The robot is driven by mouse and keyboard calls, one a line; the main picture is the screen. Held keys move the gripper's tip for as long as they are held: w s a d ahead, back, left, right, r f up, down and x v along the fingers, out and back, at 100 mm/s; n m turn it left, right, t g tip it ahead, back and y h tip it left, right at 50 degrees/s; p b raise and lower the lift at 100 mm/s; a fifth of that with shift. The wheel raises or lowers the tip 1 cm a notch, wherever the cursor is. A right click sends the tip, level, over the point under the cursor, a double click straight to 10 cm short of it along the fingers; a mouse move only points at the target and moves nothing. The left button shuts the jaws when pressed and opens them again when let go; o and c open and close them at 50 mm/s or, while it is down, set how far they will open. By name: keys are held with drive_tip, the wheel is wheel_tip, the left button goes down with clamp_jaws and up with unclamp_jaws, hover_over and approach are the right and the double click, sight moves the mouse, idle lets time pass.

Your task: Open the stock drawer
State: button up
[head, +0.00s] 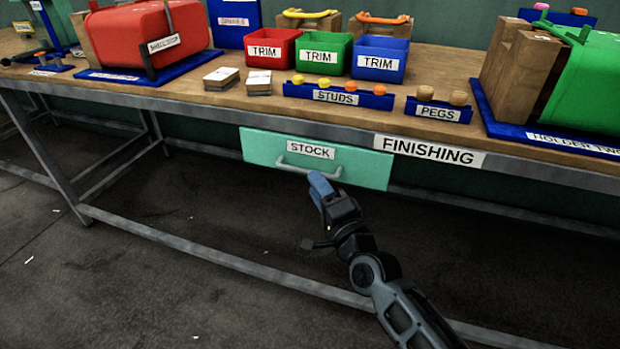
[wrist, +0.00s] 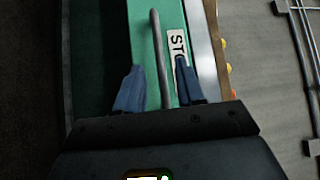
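The stock drawer (head: 360,173) has a mint-green front labelled STOCK and hangs under the bench top. Its front stands at the bench's front edge, and I cannot tell whether it is pulled out at all. A grey bar handle (head: 290,168) runs across the front below the label. In the wrist view, the blue fingers (wrist: 158,90) are apart, one on each side of the handle (wrist: 161,60). A gap shows between the handle and each finger; the drawer front (wrist: 142,35) lies beyond.
The workbench (head: 225,105) carries red, green and blue TRIM bins (head: 322,57), a STUDS rack (head: 335,97) and a PEGS rack (head: 437,111). A lower metal rail (head: 230,263) crosses below the drawer. The floor in front is mostly clear.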

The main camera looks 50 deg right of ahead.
drive_tip(key=shift+x, duration=2)
drive_tip(key=shift+c, duration=0.2)
clamp_jaws()
